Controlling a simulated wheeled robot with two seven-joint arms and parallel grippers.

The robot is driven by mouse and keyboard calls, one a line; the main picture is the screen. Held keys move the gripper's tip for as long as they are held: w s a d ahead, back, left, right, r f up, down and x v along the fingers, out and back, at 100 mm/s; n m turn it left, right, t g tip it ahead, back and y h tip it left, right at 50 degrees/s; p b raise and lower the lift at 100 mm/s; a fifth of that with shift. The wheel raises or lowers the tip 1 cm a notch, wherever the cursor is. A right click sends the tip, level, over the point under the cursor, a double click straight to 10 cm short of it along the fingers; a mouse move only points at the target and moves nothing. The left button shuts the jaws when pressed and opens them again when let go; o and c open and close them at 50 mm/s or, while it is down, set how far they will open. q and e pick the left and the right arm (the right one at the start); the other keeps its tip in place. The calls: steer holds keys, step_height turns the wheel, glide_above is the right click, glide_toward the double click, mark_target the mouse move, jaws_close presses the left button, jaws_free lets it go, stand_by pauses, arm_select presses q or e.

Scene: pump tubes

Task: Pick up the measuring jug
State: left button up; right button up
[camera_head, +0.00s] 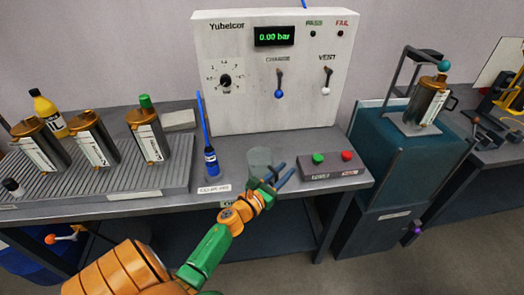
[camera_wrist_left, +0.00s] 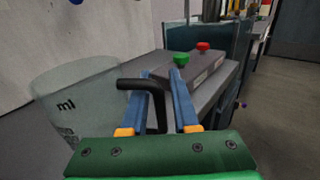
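The measuring jug (camera_head: 259,160) is a clear, greyish cup with a black handle, standing upright on the bench in front of the white panel. In the left wrist view the jug (camera_wrist_left: 75,100) fills the left side, with "ml" printed on its wall. Its black handle (camera_wrist_left: 158,100) stands between the two blue fingers of my left gripper (camera_head: 281,176). The fingers are apart, with small gaps beside the handle, so the gripper looks open around it. In the head view the gripper partly covers the jug's right side. My right gripper is not in view.
A button box (camera_head: 335,165) with green and red buttons stands close right of the gripper. The white panel (camera_head: 280,95) is behind. Metal canisters stand on a ribbed tray (camera_head: 120,180) at left.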

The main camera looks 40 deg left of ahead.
arm_select(q)
jaws_close()
steer(key=shift+r, duration=0.1)
